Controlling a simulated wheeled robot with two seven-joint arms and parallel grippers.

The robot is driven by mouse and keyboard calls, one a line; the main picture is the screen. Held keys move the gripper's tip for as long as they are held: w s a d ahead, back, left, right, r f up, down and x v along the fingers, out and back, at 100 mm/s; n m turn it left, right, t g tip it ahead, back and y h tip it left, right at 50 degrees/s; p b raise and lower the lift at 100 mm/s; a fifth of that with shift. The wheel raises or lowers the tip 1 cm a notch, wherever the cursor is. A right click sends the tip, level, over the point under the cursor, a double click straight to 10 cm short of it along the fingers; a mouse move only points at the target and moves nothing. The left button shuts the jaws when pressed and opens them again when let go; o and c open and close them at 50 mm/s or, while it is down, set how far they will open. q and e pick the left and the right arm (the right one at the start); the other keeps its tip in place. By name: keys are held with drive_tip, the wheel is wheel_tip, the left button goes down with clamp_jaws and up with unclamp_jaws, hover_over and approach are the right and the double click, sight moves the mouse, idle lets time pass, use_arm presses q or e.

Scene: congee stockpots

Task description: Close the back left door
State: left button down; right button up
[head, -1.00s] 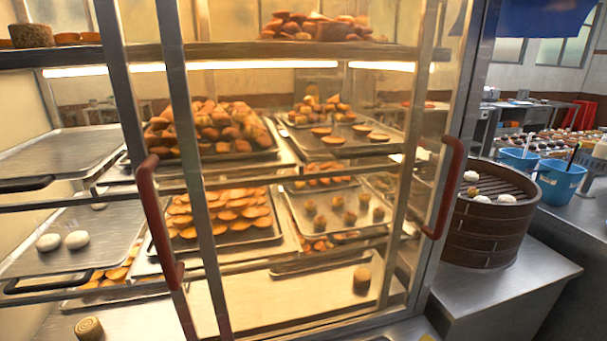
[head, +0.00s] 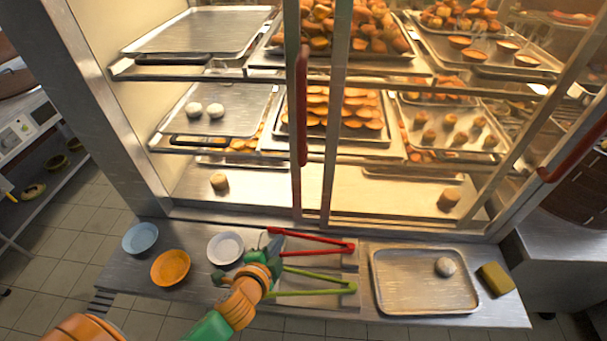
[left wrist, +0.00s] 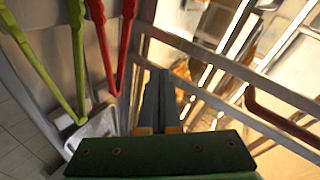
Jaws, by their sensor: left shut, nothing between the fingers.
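The display cabinet has glass doors with metal frames and red vertical handles. The left door's handle (head: 302,105) is on a frame near the middle of the cabinet front. Left of this frame the front looks open, with trays and shelves bare of glass. A second red handle (head: 575,150) is at the far right. My left gripper (head: 271,242) is over the front counter, below the left handle and apart from it, beside the red tongs. In the left wrist view its dark fingers (left wrist: 162,100) are together and empty, and a red handle (left wrist: 285,122) shows to the right. My right gripper is out of view.
The counter (head: 110,268) in front holds a blue plate (head: 140,238), an orange plate (head: 171,267), a white plate (head: 226,248), red tongs (head: 325,240), green tongs (head: 320,290), a tray (head: 425,295) and a sponge (head: 495,279). Trays of pastries fill the cabinet shelves.

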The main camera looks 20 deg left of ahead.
use_arm(q)
drive_tip(key=w+d+r+m+t+h, duration=0.2)
drive_tip(key=d+r+m+t, duration=0.1)
drive_tip(key=r+m, duration=0.3)
drive_tip(key=w+d+r+m+t+h, duration=0.1)
drive_tip(key=d+r+m+t+h, duration=0.15)
drive_tip(key=r, duration=0.55)
drive_tip(key=w+a+p, duration=0.2)
drive_tip(key=w+p, duration=0.1)
drive_tip(key=w, duration=0.6)
drive_tip(key=shift+w+a+f+m, duration=0.15)
drive_tip(key=shift+a+m, duration=0.2)
drive_tip(key=shift+m, duration=0.1)
drive_tip(key=shift+g, duration=0.25)
